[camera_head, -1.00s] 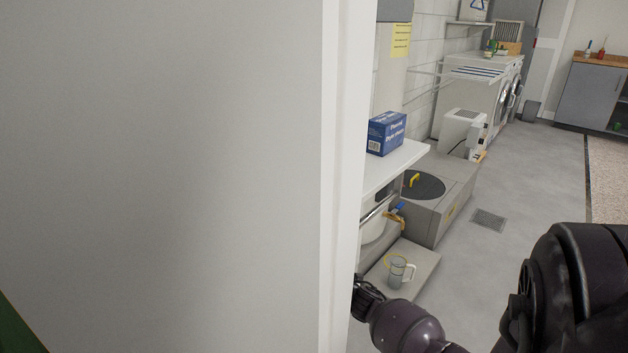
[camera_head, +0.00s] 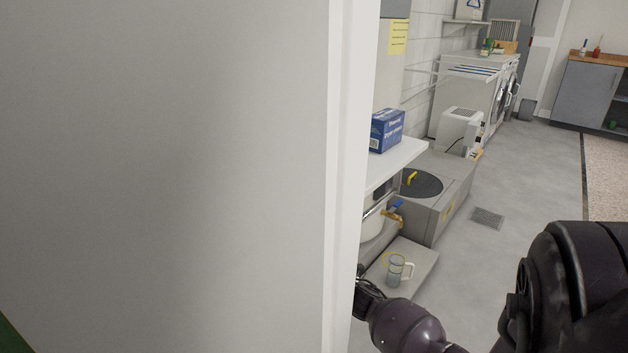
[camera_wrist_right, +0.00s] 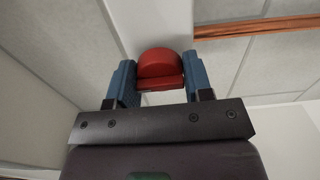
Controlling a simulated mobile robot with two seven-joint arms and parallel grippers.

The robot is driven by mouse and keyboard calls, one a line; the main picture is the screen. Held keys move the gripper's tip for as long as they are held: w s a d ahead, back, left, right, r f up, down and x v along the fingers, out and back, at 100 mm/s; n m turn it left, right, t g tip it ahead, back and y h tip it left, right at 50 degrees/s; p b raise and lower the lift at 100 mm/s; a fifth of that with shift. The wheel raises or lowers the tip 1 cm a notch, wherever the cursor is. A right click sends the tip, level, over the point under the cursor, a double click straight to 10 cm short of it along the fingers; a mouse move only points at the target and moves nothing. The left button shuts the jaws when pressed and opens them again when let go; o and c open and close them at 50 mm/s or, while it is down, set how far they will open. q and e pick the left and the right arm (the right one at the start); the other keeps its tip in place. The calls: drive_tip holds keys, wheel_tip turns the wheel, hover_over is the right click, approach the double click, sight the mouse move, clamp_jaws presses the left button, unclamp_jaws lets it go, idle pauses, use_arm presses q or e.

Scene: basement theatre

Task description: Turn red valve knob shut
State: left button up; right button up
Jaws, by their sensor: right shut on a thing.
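The red valve knob (camera_wrist_right: 160,66) shows in the right wrist view as a rounded red piece between the two blue fingers of my right gripper (camera_wrist_right: 159,82). The fingers are closed on its sides. The knob sits in front of a pale vertical surface. In the head view the knob is hidden. There my right arm reaches in from the lower right, and its gripper end goes out of sight behind the edge of a pale wall. My left gripper is not in view.
A pale wall or panel (camera_head: 170,160) fills the left of the head view. Beyond its edge are a shelf with a blue box (camera_head: 386,131), a grey basin with a round dark lid (camera_head: 421,184), and a clear jug (camera_head: 396,270) on a low ledge.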

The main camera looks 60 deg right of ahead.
drive_tip(key=o, duration=0.9)
drive_tip(key=shift+s, duration=0.15)
drive_tip(key=shift+s, duration=0.3)
use_arm(q)
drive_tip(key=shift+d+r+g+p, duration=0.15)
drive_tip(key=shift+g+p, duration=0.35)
drive_tip(key=shift+p, duration=0.65)
use_arm(e)
drive_tip(key=s, duration=0.6)
drive_tip(key=s+a, duration=0.1)
drive_tip(key=s, duration=0.3)
drive_tip(key=shift+a, duration=0.1)
